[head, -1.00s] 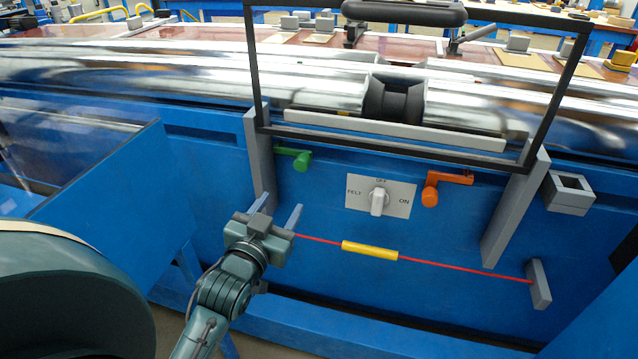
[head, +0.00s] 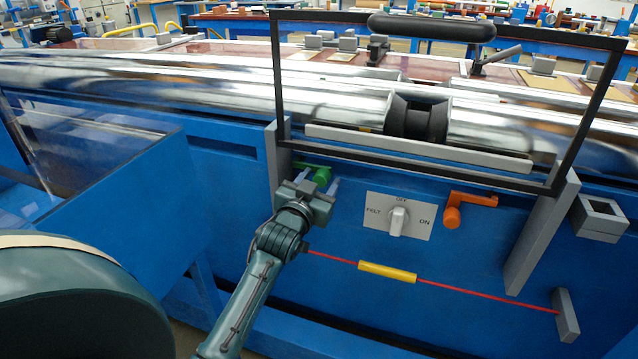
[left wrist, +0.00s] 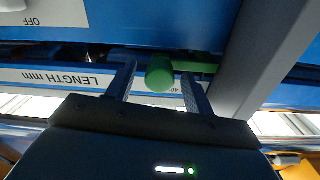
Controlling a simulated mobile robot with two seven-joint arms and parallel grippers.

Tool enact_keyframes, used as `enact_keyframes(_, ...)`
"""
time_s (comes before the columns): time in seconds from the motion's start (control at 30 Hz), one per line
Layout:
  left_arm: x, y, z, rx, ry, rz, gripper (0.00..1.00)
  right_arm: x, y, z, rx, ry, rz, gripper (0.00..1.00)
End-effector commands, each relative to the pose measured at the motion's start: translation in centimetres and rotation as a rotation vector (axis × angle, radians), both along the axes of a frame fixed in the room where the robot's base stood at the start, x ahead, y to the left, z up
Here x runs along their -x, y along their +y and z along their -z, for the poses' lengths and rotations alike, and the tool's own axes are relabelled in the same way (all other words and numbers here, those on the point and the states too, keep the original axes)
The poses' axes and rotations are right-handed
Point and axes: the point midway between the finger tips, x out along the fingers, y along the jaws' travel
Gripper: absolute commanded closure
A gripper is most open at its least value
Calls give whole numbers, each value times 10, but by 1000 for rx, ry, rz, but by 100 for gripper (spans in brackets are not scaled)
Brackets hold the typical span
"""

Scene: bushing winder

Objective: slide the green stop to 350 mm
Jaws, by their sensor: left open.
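The green stop (head: 321,174) is a small green handle on the blue front panel, just right of the left grey bracket. It also shows in the left wrist view (left wrist: 160,75), where its round end lies between the two fingers. My left gripper (head: 318,184) is open at the stop, with one finger on each side and a gap visible on both sides in the left wrist view (left wrist: 158,88). A white strip reading "LENGTH mm" (left wrist: 60,79) shows upside down in the left wrist view, partly hidden by my gripper. My right gripper is not in view.
An orange handle (head: 453,216) and a switch plate (head: 375,213) with a white knob are to the right. Grey brackets (head: 541,235) flank the panel under a black guard frame (head: 279,70). A red cord with a yellow sleeve (head: 387,271) runs below.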

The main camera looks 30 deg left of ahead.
Motion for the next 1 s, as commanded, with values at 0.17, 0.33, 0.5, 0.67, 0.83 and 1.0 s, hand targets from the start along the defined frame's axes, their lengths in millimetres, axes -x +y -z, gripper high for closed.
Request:
enact_keyframes(0.17,-2,0,0,0,0,0,48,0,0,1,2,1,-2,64)
enact_keyframes(0.33,-1,0,0,0,0,0,53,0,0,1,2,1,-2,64)
enact_keyframes(0.5,-1,0,0,0,0,0,66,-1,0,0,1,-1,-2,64)
enact_keyframes(0.67,-1,0,0,0,0,0,80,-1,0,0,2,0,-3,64)
enact_keyframes(0.83,-1,0,0,0,0,0,94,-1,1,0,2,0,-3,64)
enact_keyframes(1.0,-1,0,0,0,0,1,100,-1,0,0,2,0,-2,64)
